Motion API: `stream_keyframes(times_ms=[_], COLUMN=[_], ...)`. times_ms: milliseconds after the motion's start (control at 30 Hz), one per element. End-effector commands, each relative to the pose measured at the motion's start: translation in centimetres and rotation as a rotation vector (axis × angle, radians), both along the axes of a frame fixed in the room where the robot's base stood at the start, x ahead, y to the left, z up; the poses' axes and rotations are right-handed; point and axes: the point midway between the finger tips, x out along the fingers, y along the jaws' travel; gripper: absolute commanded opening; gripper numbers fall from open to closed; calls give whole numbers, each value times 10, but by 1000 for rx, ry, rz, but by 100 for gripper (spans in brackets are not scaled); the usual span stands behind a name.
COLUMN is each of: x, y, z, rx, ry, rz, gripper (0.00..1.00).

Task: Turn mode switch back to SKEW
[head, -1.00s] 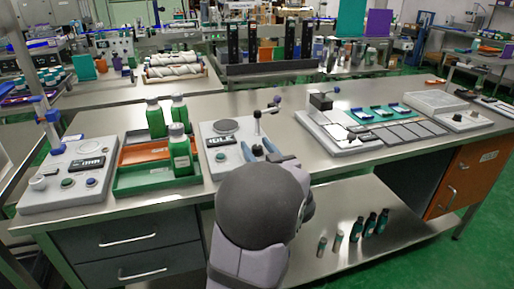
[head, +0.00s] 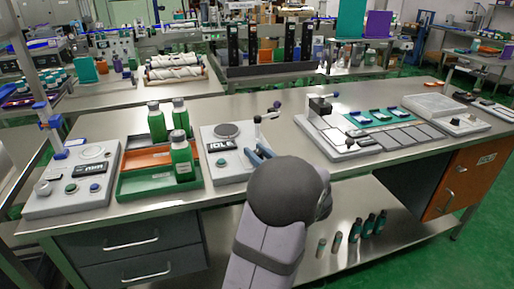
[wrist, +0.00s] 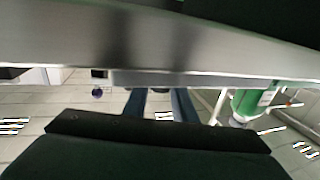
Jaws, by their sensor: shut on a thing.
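The middle station (head: 216,172) is a pale grey unit on the steel bench, with a round plate at its back and a display (head: 221,146) reading IDLE. My gripper (head: 257,153) has blue fingers and is at the front right of this station. Its jaws are shut on a small part there, taken to be the mode switch, which the fingers and my wrist hide. Its setting and labels cannot be read. In the wrist view the two blue fingers (wrist: 160,104) point away, their tips cut off from sight by a grey edge.
A green tray (head: 139,190) with green bottles (head: 182,158) stands just left of the station; a bottle also shows in the wrist view (wrist: 247,104). A lever with a dark knob (head: 257,119) rises behind my gripper. Another station (head: 70,203) stands far left.

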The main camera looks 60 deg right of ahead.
Motion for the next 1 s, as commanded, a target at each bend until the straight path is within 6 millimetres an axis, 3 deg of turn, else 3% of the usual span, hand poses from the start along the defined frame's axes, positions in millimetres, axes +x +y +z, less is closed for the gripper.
stream_keyframes(times_ms=[500, 1000], x=[-1, 0], y=[-1, 0], z=[1, -1], rx=[2, 1], ry=[1, 0], rz=[376, 481], gripper=[2, 2])
